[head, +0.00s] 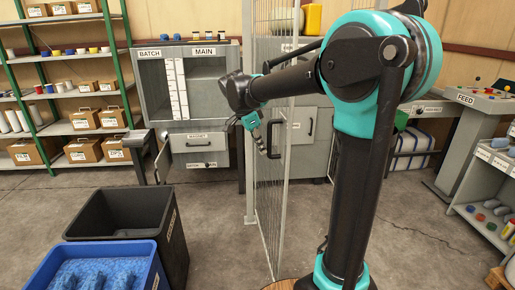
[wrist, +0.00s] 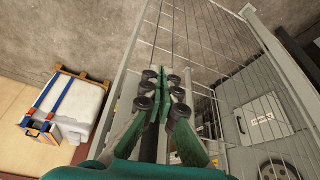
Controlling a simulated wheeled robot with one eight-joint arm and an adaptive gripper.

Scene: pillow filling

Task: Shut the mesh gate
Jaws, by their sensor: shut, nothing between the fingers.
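The mesh gate (head: 268,205) is a tall wire panel in a pale metal frame, at the middle of the head view. It stands at an angle, its lower edge running from a grey post toward me. In the wrist view the mesh (wrist: 225,45) fills the upper right, with pale frame bars beside the fingers. My gripper (head: 274,150) is shut and empty, its fingers pointing down, and overlaps the mesh in the head view. In the wrist view my gripper (wrist: 161,92) lies close to a frame bar; I cannot tell whether it touches. My arm hides part of the gate's upper right.
A black bin (head: 125,215) and a blue bin (head: 110,265) with blue contents stand at the lower left. A grey cabinet (head: 155,85) stands behind, shelves (head: 70,88) at left, a feed console (head: 485,100) at right. Floor (head: 215,235) between bins and gate is clear.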

